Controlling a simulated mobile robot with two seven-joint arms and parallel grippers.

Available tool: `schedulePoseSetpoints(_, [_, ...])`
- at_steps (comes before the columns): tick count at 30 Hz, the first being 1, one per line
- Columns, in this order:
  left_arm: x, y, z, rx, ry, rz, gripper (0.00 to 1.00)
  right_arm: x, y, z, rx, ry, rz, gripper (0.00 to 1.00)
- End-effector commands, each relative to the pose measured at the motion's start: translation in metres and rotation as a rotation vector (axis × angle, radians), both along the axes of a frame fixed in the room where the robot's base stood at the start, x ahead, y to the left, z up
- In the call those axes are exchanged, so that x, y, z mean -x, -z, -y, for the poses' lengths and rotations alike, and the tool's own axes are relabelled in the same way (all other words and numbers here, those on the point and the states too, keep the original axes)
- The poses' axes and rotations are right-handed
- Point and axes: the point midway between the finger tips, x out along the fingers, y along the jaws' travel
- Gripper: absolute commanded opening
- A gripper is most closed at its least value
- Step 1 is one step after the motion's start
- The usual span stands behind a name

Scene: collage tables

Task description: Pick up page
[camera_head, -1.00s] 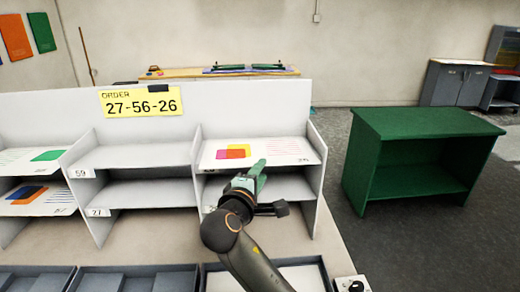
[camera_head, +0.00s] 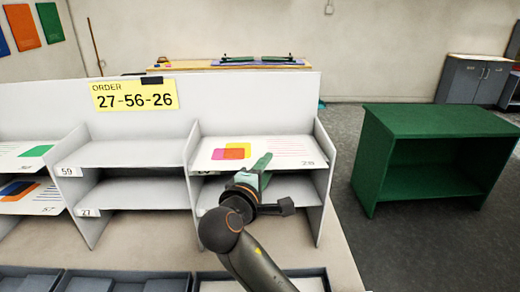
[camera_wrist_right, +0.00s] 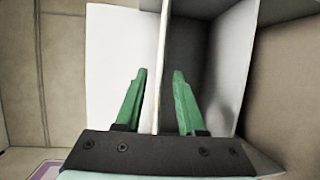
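A white page (camera_head: 285,145) with overlapping pink, yellow and orange squares and lines of pink text lies on the upper right shelf. Its front edge is at the shelf front. My right gripper (camera_head: 262,170) is at that front edge, with its green fingers pointing toward the shelf. In the right wrist view the gripper (camera_wrist_right: 157,85) is open, its two fingers apart on either side of a thin upright edge. A white surface (camera_wrist_right: 115,50) is left of that edge and a dark compartment is right of it. I see nothing held. My left gripper is not in view.
The white shelf unit (camera_head: 200,85) has side walls and dividers close to the gripper. Other pages (camera_head: 38,198) lie in the left compartments; the middle ones look empty. A yellow order card (camera_head: 135,95) reads 27-56-26. Grey trays (camera_head: 120,280) are below; a green cabinet (camera_head: 435,120) stands right.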

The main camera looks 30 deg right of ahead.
Motion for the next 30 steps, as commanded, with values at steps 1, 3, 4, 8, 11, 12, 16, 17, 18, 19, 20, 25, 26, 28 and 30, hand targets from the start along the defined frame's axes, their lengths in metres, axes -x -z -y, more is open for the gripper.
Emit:
schedulePoseSetpoints(1, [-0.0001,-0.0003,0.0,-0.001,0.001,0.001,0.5,0.0001,0.0,-0.0003,0.0,0.0,0.0,0.39])
schedulePoseSetpoints(3, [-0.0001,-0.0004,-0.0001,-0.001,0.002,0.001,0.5,0.0001,0.0,-0.0003,0.0,0.0,0.0,0.39])
schedulePoseSetpoints(4, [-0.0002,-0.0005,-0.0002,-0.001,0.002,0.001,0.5,0.0001,-0.0001,-0.0003,0.0,0.0,0.0,0.39])
schedulePoseSetpoints(8, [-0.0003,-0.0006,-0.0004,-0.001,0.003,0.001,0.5,0.0,-0.0001,-0.0002,0.0,0.0,0.0,0.3])
schedulePoseSetpoints(11, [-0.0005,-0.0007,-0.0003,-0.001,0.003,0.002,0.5,0.0,-0.0001,-0.0001,0.0,0.0,0.0,0.18])
schedulePoseSetpoints(12, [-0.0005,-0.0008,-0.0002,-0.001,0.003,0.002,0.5,0.0,-0.0001,-0.0001,0.0,0.0,0.0,0.14])
schedulePoseSetpoints(16, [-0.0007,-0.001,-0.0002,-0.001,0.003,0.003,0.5,0.0001,-0.0001,-0.0001,0.0,0.0,0.0,0.0])
schedulePoseSetpoints(17, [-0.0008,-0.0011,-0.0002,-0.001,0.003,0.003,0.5,0.0,0.0,-0.0001,0.0,0.0,0.0,0.0])
schedulePoseSetpoints(18, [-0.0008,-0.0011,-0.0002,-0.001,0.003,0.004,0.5,0.0,0.0,-0.0001,0.0,0.0,0.0,0.0])
schedulePoseSetpoints(19, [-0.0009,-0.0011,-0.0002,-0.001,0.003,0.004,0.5,0.0001,0.0,-0.0001,0.0,0.0,0.0,0.0])
schedulePoseSetpoints(20, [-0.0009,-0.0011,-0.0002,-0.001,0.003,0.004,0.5,0.0,0.0,-0.0001,0.0,0.0,0.0,0.0])
schedulePoseSetpoints(25, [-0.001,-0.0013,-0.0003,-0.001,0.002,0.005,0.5,0.0,0.0001,0.0,0.001,0.0,-0.001,0.0])
schedulePoseSetpoints(26, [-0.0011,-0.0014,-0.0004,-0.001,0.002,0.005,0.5,0.0,0.0001,0.0,0.001,0.0,-0.001,0.0])
schedulePoseSetpoints(28, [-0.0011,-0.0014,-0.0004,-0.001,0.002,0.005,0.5,0.0,0.0002,0.0,0.0,0.0,-0.001,0.0])
schedulePoseSetpoints(30, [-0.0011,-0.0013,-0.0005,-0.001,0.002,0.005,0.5,0.0,0.0001,0.0,0.001,0.0,-0.001,0.0])
